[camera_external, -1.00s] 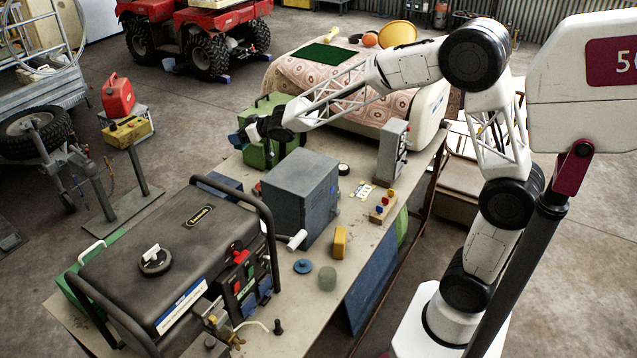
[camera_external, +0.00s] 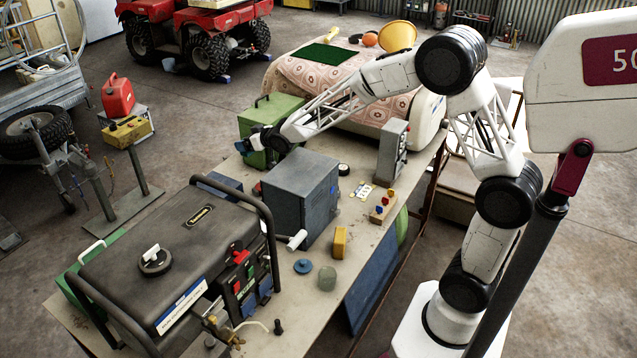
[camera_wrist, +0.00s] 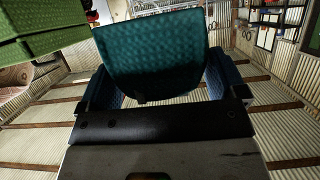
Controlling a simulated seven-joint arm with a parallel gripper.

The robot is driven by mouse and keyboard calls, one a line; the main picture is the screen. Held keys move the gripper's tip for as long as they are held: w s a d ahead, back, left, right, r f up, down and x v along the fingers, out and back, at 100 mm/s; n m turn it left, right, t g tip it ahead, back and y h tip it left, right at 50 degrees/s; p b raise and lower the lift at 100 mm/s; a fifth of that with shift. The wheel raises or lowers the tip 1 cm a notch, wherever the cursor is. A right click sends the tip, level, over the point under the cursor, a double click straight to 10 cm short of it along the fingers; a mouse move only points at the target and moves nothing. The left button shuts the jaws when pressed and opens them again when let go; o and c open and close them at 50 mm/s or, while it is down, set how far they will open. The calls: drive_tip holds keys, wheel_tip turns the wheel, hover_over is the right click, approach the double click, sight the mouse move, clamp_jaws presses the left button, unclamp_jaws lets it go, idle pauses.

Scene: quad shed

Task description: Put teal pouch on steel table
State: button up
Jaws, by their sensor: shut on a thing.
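The teal pouch (camera_wrist: 150,57) is a dark teal, flat-faced piece, held between the two blue fingers of my gripper (camera_wrist: 155,85) in the wrist view. The fingers are shut on its sides. In the external view my gripper (camera_external: 247,143) is in front of the green box, at the far left of a long beige-topped table (camera_external: 352,222); the pouch is too small there to tell from the fingers. I cannot tell whether this table is the steel table, nor how high the pouch hangs.
The green box (camera_external: 281,108) stands close to my gripper and shows in the wrist view (camera_wrist: 45,35). The table carries a grey box (camera_external: 290,195), a generator (camera_external: 170,255), a grey control unit (camera_external: 392,150) and a yellow block (camera_external: 340,241). Some table top near the grey box is bare.

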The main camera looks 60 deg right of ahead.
wheel_tip(320, 180, up, 15)
drive_tip(key=s+a+r, duration=0.1)
drive_tip(key=s+r, duration=0.1)
drive_tip(key=s, duration=0.8)
drive_tip(key=s+a+r, duration=0.1)
drive_tip(key=s+a, duration=0.1)
drive_tip(key=s, duration=0.7)
drive_tip(key=s+a+f, duration=0.1)
drive_tip(key=s+f, duration=0.1)
drive_tip(key=s, duration=0.9)
drive_tip(key=s+a+f, duration=0.1)
drive_tip(key=s+f, duration=0.1)
drive_tip(key=s, duration=0.9)
drive_tip(key=shift+w+d+f, duration=0.1)
drive_tip(key=shift+f, duration=1.1)
drive_tip(key=shift+w+f, duration=0.1)
drive_tip(key=shift+f, duration=1.1)
drive_tip(key=shift+w, duration=0.15)
hover_over(300, 169)
drive_tip(key=shift+f, duration=0.75)
drive_tip(key=shift+f, duration=1.75)
